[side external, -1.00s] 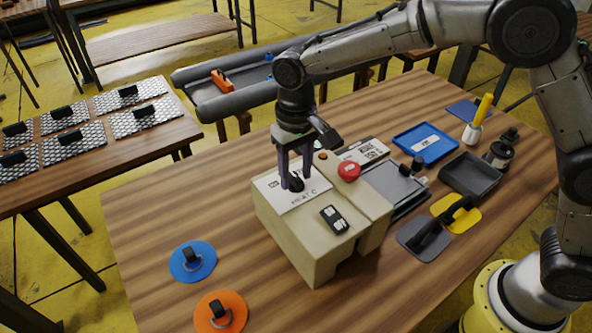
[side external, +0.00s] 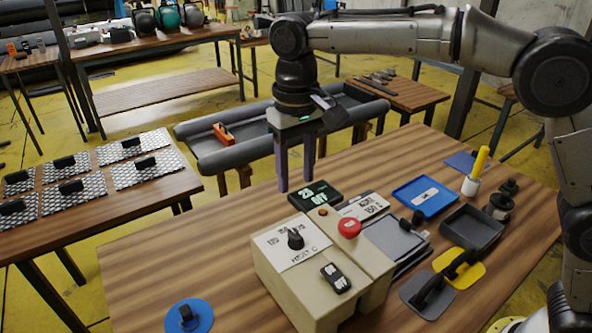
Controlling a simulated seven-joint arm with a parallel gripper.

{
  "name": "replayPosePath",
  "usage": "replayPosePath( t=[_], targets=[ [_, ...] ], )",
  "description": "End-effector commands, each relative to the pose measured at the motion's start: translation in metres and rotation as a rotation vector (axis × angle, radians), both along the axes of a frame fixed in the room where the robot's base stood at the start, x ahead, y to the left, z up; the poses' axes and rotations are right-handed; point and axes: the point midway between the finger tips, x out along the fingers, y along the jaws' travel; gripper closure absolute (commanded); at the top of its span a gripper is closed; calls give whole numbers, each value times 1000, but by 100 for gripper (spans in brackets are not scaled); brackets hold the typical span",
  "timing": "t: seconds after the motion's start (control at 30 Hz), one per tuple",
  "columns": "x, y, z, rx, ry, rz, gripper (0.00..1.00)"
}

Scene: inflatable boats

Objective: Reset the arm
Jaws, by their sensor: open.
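My gripper (side external: 295,184) points straight down with its two dark purple fingers apart and nothing between them. It hangs above and behind the beige control box (side external: 322,285), clear of it. The box carries a black knob (side external: 295,239) on a white dial plate, a red button (side external: 349,228), a small orange button (side external: 323,211) and a black rocker switch (side external: 335,277). A dark display (side external: 315,195) with greenish digits stands at the box's back edge, close to the fingertips in the picture.
A blue round patch (side external: 188,317) lies front left. A grey inflatable boat (side external: 200,150) lies behind.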

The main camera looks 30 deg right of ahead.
Motion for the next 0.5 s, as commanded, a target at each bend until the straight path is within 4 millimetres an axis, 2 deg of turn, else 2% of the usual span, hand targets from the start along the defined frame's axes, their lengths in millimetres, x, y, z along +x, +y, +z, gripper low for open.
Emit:
replayPosePath(
  t=[0.37, 0.43, 0.5],
  targets=[
    [1, -2, 2, 0, 1, -4, 50],
    [2, -8, 9, 6, -14, -18, 50],
    [2, -21, 29, 24, -51, -42, 50]
  ],
)
